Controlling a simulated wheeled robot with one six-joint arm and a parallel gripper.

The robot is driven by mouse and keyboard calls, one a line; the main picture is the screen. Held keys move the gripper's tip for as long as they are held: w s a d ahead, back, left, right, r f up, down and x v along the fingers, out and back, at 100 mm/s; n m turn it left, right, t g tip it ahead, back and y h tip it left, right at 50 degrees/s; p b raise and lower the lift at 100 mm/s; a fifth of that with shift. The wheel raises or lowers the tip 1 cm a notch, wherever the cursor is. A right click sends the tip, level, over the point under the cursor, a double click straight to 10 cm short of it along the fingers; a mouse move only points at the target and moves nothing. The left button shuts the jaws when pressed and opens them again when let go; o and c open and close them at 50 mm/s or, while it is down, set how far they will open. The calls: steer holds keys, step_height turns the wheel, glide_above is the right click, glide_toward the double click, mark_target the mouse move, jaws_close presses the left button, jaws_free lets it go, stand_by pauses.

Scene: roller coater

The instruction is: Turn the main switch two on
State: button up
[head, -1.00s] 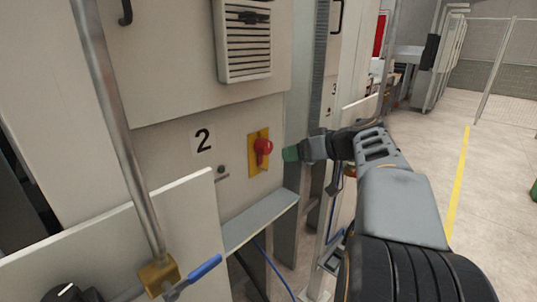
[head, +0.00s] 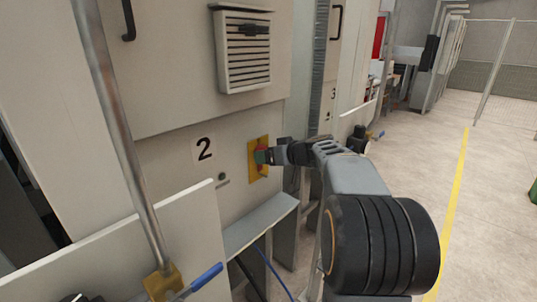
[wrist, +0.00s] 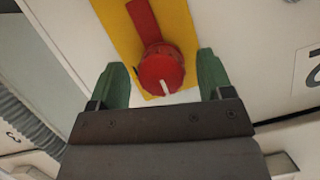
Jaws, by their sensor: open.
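The main switch two is a red rotary knob (wrist: 160,72) on a yellow plate (wrist: 112,22), with a white mark on the knob's edge. In the head view the yellow plate (head: 252,162) sits on the cream cabinet panel right of the "2" label (head: 204,149). My gripper (wrist: 163,84) is open, with one green fingertip on each side of the knob in the wrist view. I cannot tell whether the fingers touch it. In the head view my gripper (head: 264,156) is at the plate and mostly hides the knob.
A vent grille (head: 244,52) is above the switch and a grey ledge (head: 260,224) below it. A metal pole (head: 122,130) and a blue-handled valve (head: 205,276) stand at the left front. The floor (head: 480,220) at right is clear.

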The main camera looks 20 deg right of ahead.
steer(key=shift+w+a+f, duration=0.1)
steer(key=shift+w+a, duration=0.05)
steer(key=shift+w, duration=0.1)
steer(key=c, duration=0.9)
